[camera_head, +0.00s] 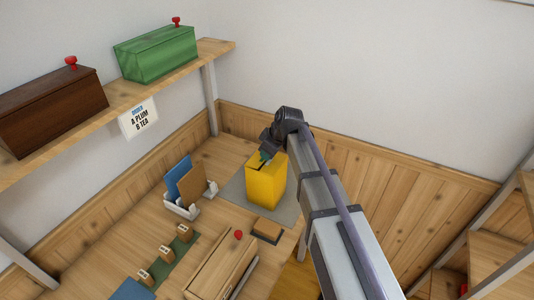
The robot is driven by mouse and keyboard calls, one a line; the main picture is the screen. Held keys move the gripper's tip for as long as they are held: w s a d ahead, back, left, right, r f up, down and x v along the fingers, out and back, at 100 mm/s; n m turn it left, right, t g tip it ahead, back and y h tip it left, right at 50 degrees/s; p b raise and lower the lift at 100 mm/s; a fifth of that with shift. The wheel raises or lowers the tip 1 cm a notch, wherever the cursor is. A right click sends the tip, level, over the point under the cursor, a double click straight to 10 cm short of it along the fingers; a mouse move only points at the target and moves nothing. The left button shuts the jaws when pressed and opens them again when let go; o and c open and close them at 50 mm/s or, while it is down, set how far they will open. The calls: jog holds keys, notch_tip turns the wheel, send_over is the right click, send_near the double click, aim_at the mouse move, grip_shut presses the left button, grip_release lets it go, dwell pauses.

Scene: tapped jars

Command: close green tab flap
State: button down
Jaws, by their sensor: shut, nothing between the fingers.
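A yellow box (264,186) stands upright on a grey mat (233,190) at the back of the wooden counter. A small green tab (264,156) shows at its top, close to my gripper. Whether the flap is raised or flat is too small to tell. My gripper (266,149) is shut and empty, pointing down at the box top. I cannot tell whether it touches the tab. The arm hides part of the box's right side.
A white rack (181,209) with blue and brown boards stands left of the box. A small brown block (266,230) and a wooden box with a red knob (222,265) lie in front. A shelf (105,105) above holds a green box (157,54) and a dark brown box (50,108).

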jog(key=shift+w+a+r+p, duration=0.35)
jog(key=shift+w+a, duration=0.05)
jog(key=shift+a, duration=0.2)
jog(key=shift+r, duration=0.15)
